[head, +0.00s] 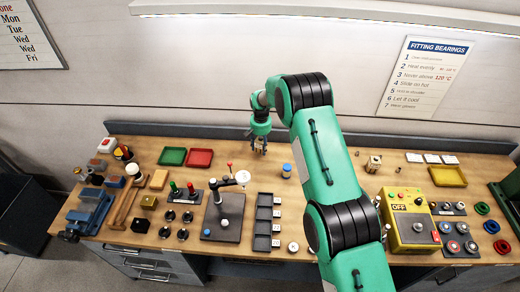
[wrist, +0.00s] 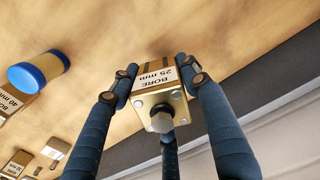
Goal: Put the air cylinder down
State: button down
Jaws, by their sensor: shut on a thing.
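The air cylinder (wrist: 160,85) is a square brass-coloured block with a white label reading "BORE 25 mm" and a silver hexagonal end piece. In the wrist view it sits between the dark fingers of my gripper (wrist: 163,82), which are shut on it. In the head view my gripper (head: 259,148) hangs over the back of the bench, right of the red tray. The cylinder is mostly hidden there by the fingers. I cannot tell whether it touches the wood.
A blue-capped cylinder (head: 286,170) stands close by on the right; it also shows in the wrist view (wrist: 38,72). Red (head: 199,158) and green (head: 172,156) trays lie left. A dark slotted rack (head: 264,227) stands in front. The bench's back edge (wrist: 270,100) is near.

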aim_at(260, 149)
jog(key=shift+w+a, duration=0.25)
jog(key=shift+w, duration=0.6)
jog(key=shift+f+p, duration=0.5)
jog(key=shift+f, duration=1.3)
jog(key=c, duration=0.9)
grip_release()
jog(key=shift+s+f, duration=0.1)
jog(key=shift+f, duration=0.05)
jog(key=shift+r, duration=0.2)
jog(key=shift+r+b, duration=0.9)
jog(key=shift+r, duration=5.05)
